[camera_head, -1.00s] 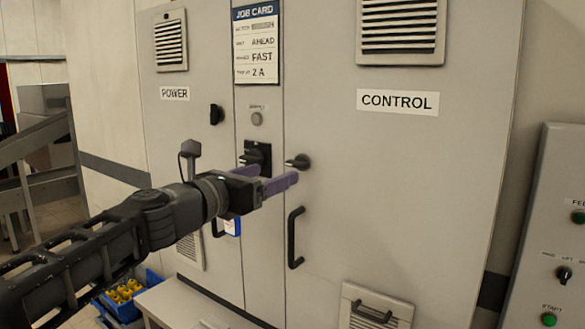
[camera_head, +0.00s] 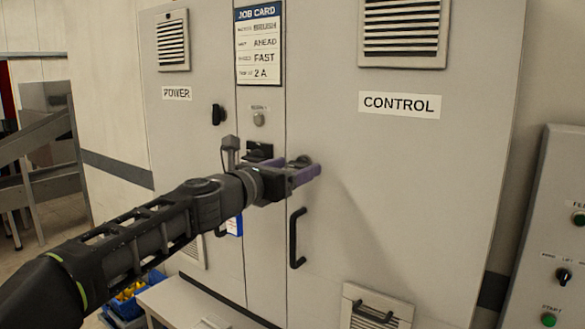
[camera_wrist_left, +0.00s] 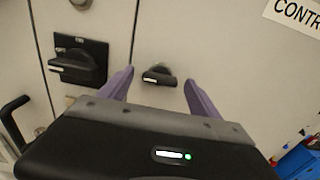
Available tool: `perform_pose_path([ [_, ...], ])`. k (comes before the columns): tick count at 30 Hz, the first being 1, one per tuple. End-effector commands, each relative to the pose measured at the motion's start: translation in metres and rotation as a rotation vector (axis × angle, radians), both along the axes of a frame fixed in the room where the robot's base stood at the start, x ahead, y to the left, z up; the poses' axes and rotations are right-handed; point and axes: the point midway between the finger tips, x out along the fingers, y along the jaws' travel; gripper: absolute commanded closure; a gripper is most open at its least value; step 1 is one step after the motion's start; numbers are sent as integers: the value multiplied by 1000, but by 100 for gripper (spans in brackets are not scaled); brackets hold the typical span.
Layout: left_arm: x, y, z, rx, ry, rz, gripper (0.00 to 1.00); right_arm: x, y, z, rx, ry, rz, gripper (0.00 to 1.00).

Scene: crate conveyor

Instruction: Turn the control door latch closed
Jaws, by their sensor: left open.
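The control door (camera_head: 400,180) is the wide grey panel labelled CONTROL, and it sits flush in the cabinet. Its latch is a small black knob (camera_wrist_left: 160,74) with a pale mark on its left end, lying roughly level. My left gripper (camera_wrist_left: 160,90) is open, with one purple finger on each side of the latch in the left wrist view; I cannot tell whether they touch it. In the head view the left gripper (camera_head: 305,172) covers most of the latch. My right gripper is not in view.
A black rotary switch (camera_wrist_left: 80,66) is just left of the latch. A black door handle (camera_head: 297,238) is below the gripper. The power door (camera_head: 185,130) is at left with its own latch (camera_head: 218,114). A control panel (camera_head: 550,230) stands at right.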

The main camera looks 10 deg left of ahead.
Motion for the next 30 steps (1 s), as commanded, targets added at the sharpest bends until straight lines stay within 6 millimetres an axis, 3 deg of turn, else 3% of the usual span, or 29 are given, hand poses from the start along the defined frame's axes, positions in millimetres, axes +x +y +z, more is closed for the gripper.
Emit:
perform_pose_path([
  [24, 0, 0, 0, 0, 0, 0, 90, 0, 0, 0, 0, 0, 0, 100],
  [30, 0, 0, 0, 7, -3, 0, 90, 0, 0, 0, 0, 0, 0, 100],
])
